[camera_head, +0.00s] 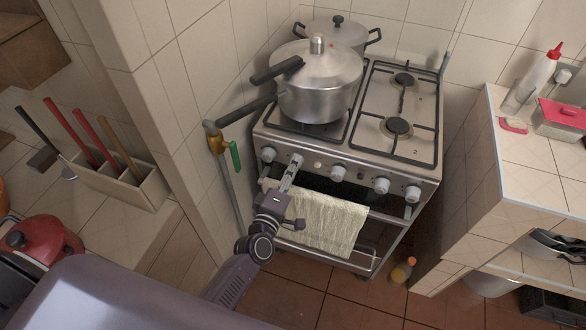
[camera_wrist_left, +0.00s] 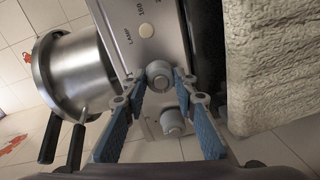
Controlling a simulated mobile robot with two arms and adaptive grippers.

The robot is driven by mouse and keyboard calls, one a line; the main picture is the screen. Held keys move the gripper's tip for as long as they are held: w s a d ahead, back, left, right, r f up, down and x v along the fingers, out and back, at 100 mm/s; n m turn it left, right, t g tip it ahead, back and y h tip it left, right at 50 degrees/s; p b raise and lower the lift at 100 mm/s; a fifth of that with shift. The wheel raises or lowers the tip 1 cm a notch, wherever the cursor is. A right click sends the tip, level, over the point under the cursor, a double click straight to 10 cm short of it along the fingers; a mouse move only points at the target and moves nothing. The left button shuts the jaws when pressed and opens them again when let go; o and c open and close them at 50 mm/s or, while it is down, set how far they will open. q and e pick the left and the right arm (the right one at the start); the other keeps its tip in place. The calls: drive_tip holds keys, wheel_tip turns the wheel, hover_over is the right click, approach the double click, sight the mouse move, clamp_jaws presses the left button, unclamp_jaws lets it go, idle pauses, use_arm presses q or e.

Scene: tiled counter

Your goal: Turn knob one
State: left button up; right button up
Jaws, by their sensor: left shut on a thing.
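The stove's front panel (camera_head: 357,176) has a row of grey round knobs below the hob. My left gripper (camera_head: 293,169) reaches up to the second knob from the left in the head view and partly covers it. In the left wrist view, that knob (camera_wrist_left: 160,74) sits between the tips of my left gripper (camera_wrist_left: 158,84), which is shut on it with the blue-padded fingers on either side. The leftmost knob (camera_head: 268,154) is free beside the gripper. It also shows in the left wrist view (camera_wrist_left: 172,122). My right gripper is in neither view.
A pressure cooker (camera_head: 318,95) and a pot (camera_head: 343,28) stand on the hob. A cream towel (camera_head: 325,222) hangs on the oven handle close to my left arm. A gas pipe with a green valve (camera_head: 235,156) runs left of the stove. A bottle (camera_head: 402,270) stands on the floor.

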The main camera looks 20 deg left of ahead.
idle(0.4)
use_arm(q)
drive_tip(key=o, duration=1.2)
drive_tip(key=shift+c, duration=0.2)
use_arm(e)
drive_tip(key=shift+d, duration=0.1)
use_arm(q)
drive_tip(key=s, duration=1.2)
drive_tip(key=shift+a+r, duration=0.2)
drive_tip(key=shift+r, duration=0.15)
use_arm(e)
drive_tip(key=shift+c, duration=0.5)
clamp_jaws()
